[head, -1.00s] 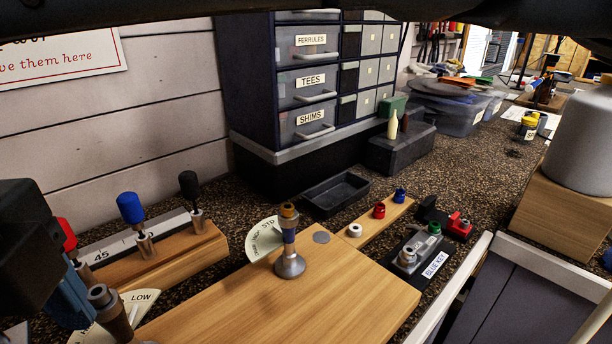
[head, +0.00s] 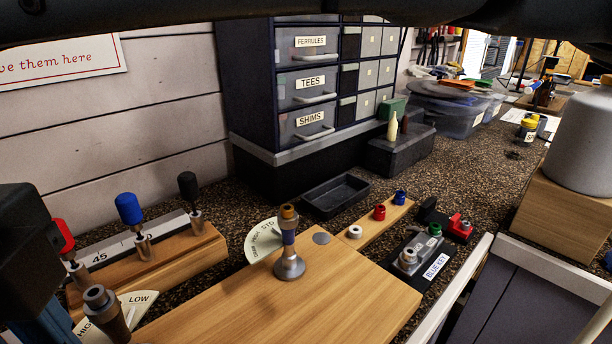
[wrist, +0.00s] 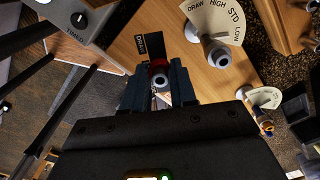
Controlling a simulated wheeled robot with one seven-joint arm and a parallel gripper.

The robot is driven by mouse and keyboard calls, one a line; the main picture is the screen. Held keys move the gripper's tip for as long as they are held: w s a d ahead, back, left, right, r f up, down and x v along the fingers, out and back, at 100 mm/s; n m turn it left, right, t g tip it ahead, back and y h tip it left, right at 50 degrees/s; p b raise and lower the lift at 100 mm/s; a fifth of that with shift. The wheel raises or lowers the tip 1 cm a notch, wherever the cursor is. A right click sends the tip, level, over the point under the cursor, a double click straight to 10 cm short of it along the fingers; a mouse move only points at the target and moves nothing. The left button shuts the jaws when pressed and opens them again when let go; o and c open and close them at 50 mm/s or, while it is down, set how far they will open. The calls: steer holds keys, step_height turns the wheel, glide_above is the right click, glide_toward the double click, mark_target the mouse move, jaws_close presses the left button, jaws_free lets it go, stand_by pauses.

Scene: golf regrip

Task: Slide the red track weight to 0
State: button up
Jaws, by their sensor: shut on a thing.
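In the wrist view my gripper (wrist: 157,92) is shut on a small piece with a pale round end and red on its far side. I take it to be the red track weight (wrist: 158,64), but the fingers hide most of it. I cannot make out a 0 mark there. In the head view the dark end of my arm fills the lower left edge, and the fingertips and the held piece are out of sight.
The wooden board (head: 300,309) carries an upright hosel (head: 289,262) beside a fan-shaped dial (head: 263,242). Red, blue and black handled tools stand in a wooden rack (head: 190,260). A black tray (head: 336,196) and a BLUE KEY stand (head: 436,266) lie farther off.

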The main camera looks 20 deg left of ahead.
steer(key=shift+s+a+b, duration=0.3)
steer(key=shift+s+a, duration=0.05)
steer(key=shift+a, duration=0.35)
steer(key=shift+s+a+b, duration=0.3)
steer(key=shift+s+a, duration=0.05)
steer(key=shift+a, duration=0.3)
stand_by(0.6)
steer(key=o, duration=0.8)
steer(key=shift+o, duration=0.2)
